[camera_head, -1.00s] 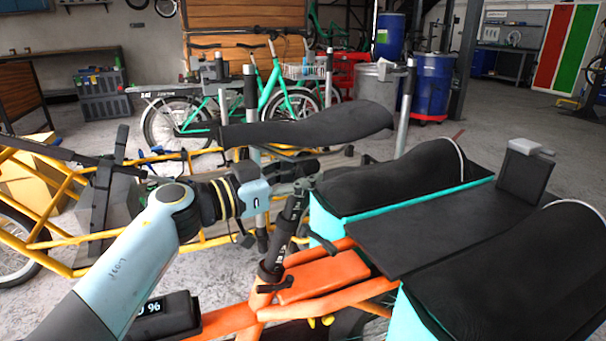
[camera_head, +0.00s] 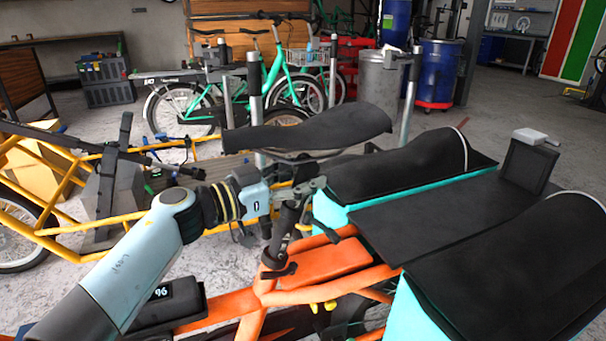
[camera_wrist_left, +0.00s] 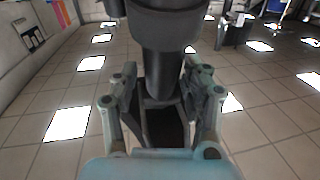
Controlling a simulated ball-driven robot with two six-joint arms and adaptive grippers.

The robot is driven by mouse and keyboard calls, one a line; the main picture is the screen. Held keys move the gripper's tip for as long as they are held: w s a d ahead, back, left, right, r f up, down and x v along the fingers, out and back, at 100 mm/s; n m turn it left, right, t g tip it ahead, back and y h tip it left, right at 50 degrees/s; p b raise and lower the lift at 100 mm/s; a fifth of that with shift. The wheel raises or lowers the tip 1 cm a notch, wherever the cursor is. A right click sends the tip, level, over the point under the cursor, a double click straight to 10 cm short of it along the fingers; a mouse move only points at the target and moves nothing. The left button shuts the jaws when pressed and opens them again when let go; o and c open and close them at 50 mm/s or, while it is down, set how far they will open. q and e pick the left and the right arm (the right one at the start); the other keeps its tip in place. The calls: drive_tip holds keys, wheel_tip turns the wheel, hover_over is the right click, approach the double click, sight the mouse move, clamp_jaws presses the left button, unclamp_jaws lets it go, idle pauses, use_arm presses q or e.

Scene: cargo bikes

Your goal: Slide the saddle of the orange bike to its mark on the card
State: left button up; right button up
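The orange bike (camera_head: 310,262) stands in front of me. Its long black saddle (camera_head: 310,132) sits on a dark seat post (camera_head: 284,222) that goes down into the orange frame, with a clamp lever (camera_head: 278,271) at the frame's top. My left gripper (camera_head: 310,187) is just under the saddle. In the left wrist view its fingers (camera_wrist_left: 161,92) close from both sides on a dark upright post (camera_wrist_left: 162,65). My right gripper is not in view. I cannot make out the card or its mark.
Turquoise-edged black cargo bags (camera_head: 395,168) and a flat black deck (camera_head: 440,222) are close on the right. A yellow cargo bike (camera_head: 75,215) stands to the left. A green bike (camera_head: 275,75) and blue barrels (camera_head: 438,72) are farther back.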

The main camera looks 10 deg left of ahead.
use_arm(q)
drive_tip(key=v, duration=1.2)
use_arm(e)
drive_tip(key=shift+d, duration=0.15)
use_arm(q)
drive_tip(key=shift+r, duration=0.1)
